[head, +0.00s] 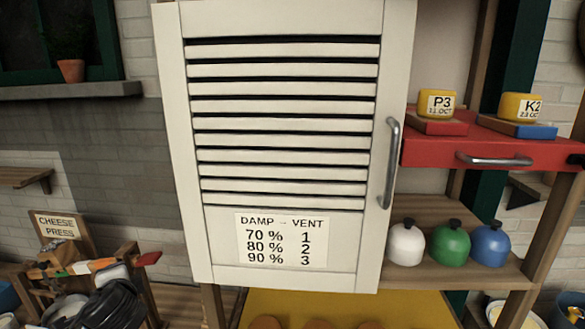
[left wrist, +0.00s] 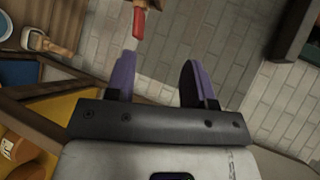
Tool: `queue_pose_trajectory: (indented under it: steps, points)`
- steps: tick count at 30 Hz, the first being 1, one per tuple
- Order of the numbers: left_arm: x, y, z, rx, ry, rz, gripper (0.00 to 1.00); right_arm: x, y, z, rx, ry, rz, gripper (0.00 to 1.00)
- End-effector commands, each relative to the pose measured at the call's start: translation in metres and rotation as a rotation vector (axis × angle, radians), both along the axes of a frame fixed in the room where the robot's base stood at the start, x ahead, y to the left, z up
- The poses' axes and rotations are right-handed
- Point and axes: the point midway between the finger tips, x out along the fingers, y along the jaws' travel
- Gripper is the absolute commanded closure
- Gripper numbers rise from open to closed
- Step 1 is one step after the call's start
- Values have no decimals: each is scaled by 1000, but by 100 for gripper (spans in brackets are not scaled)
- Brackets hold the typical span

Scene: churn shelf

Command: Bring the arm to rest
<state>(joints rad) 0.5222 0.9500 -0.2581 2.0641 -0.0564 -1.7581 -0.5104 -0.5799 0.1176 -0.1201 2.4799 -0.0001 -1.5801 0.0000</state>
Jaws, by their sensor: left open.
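My left gripper (left wrist: 158,65) shows in the left wrist view with its two purple fingers spread apart. Nothing is between them. A red-ended handle (left wrist: 138,25) lies beyond the left finger in that picture; I cannot tell how far off it is. In the head view, a dark shape (head: 112,304) at the lower left may be part of my left arm, in front of the cheese press (head: 78,262); the fingers cannot be made out there. My right gripper is in neither view.
A white louvred door (head: 285,190) with a damp and vent sign fills the middle. A red drawer (head: 435,152) bears two yellow labelled pieces on coloured bases. White, green and blue domed pieces (head: 450,244) stand on the shelf below. A plant pot (head: 71,70) sits on the window sill.

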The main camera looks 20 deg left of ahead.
Motion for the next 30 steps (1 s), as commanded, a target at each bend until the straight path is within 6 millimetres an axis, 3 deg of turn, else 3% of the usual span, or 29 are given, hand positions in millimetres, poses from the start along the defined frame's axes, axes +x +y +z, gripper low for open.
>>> queue_pose_trajectory:
  steps: [1,6,12,15,21,29,30]
  points:
    - [-9,-7,-29,-15,30,-19,51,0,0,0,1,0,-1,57]
    - [-46,-31,-108,-86,100,-69,51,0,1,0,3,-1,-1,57]
    - [-108,-58,-187,-193,188,-108,51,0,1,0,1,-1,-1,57]
    - [-142,-71,-217,-250,231,-119,51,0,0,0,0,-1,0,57]
    - [-198,-91,-252,-344,296,-122,51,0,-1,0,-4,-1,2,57]
    - [-257,-110,-276,-442,364,-110,51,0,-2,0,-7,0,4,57]
    - [-258,-116,-281,-474,352,-95,51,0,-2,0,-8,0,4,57]
